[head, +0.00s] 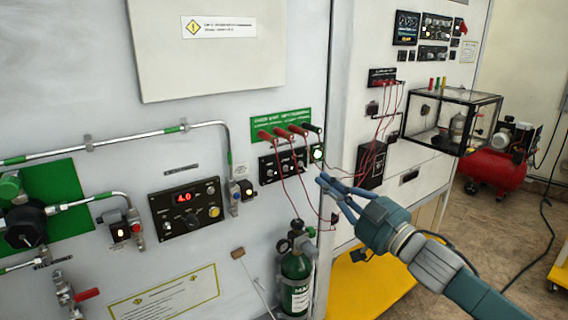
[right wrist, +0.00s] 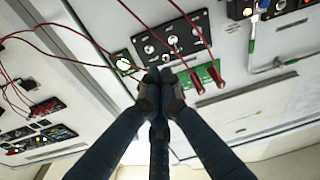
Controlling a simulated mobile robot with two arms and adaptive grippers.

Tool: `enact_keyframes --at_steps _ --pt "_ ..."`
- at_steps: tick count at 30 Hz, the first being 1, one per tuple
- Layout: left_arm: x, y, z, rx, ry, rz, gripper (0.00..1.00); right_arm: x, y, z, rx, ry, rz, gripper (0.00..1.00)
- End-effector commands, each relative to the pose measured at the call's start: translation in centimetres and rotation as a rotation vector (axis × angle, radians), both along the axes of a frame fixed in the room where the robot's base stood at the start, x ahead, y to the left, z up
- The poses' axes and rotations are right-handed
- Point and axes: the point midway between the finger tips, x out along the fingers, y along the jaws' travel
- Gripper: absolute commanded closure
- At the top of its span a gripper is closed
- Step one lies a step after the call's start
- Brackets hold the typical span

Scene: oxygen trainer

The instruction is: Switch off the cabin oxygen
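A small black switch plate (head: 317,154) with a lit green light is on the white panel, right of a black control panel (head: 283,164) with several knobs or switches. The lit plate also shows in the right wrist view (right wrist: 124,64), left of my fingertips. A green sign (head: 281,124) with small, unreadable print is above them. My right gripper (head: 322,180) is just below the lit plate in the head view. In the right wrist view (right wrist: 162,76) its fingers are drawn together, with nothing seen between them. I cannot tell whether the tips touch the panel. My left gripper is out of view.
Red leads (head: 297,131) hang from plugs across the panel. A green gas cylinder (head: 296,281) stands below. A metal pipe (head: 150,133), a display box with red digits (head: 186,208) and gauges are at left. A red compressor (head: 494,168) is at far right.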

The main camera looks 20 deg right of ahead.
Motion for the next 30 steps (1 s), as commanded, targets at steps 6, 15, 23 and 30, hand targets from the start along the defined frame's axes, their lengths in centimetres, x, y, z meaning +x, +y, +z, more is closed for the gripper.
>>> enact_keyframes --at_steps 6,15,23,30 --pt "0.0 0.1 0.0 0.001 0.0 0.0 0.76 -2.5 2.8 4.0 -0.007 -0.053 0.074 1.0" --pt "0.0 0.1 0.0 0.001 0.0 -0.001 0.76 -2.6 2.9 4.2 -0.005 -0.055 0.077 1.0" --pt "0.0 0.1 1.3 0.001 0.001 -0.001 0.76 -1.0 3.6 5.1 -0.001 -0.057 0.075 1.0" --pt "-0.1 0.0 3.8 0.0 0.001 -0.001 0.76 3.0 5.7 6.2 -0.002 -0.058 0.075 1.0"
